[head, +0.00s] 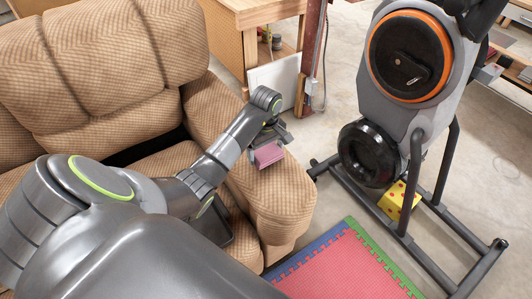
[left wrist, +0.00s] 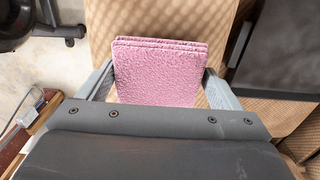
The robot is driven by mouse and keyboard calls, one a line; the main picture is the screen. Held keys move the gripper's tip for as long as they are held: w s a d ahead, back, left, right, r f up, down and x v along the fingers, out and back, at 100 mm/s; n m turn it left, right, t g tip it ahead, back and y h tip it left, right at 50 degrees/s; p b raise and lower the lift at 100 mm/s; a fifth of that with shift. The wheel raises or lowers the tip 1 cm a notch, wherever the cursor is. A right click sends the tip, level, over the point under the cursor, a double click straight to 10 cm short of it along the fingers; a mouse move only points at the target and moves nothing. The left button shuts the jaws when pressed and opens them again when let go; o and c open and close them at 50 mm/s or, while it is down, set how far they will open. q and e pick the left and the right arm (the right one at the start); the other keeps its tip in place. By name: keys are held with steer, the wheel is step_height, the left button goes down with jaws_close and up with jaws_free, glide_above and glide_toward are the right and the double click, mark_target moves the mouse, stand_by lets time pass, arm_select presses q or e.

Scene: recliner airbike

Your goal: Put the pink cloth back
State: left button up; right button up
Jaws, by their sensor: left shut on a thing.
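The pink cloth (head: 268,154) is a small folded square. My left gripper (head: 270,142) is shut on it and holds it at the armrest of the brown recliner (head: 240,105). I cannot tell whether the cloth touches the armrest. In the left wrist view, the cloth (left wrist: 158,72) sits between the two fingers of the left gripper (left wrist: 158,85), with its folded layers showing at the far edge. The brown woven upholstery (left wrist: 150,18) lies behind it. My right gripper is not in view.
The airbike (head: 415,75) stands to the right, with a yellow box with red dots (head: 398,200) at its frame. A red foam mat (head: 350,268) with blue and green edges lies in front. A wooden workbench (head: 262,12) is behind. A dark flat object (left wrist: 275,45) lies on the recliner.

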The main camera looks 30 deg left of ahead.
arm_select(q)
steer(key=shift+f, duration=0.75)
steer(key=shift+f, duration=0.2)
steer(key=o, duration=0.6)
steer(key=shift+r, duration=0.1)
steer(key=shift+o, duration=0.5)
